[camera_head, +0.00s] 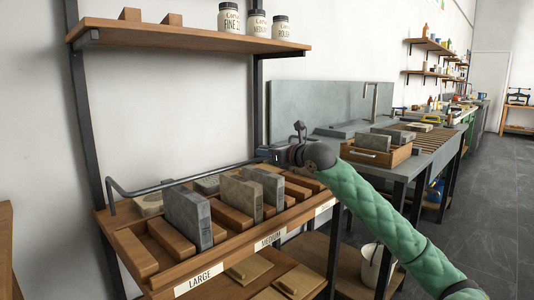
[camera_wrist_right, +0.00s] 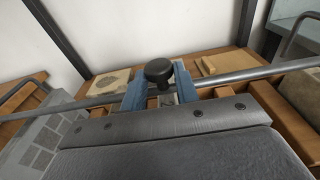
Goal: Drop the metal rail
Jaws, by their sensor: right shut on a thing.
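The metal rail (camera_head: 190,179) is a thin dark grey bar with a bent end at the left. It runs along the back of the slotted wooden rack (camera_head: 182,268). My right gripper (camera_head: 272,155) is at the rail's right end in the head view and is shut on it. In the right wrist view the rail (camera_wrist_right: 235,76) crosses the picture from side to side, passing at the blue fingers of the gripper (camera_wrist_right: 160,92). The exact grip is partly hidden by the gripper body. My left gripper is not in view.
Grey stone slabs (camera_head: 188,217) stand upright in the rack below the rail. A wooden shelf (camera_head: 190,35) with jars is on the wall above. To the right are a grey sink (camera_head: 345,130) and a wooden crate (camera_head: 378,155) with slabs. Open floor lies at the far right.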

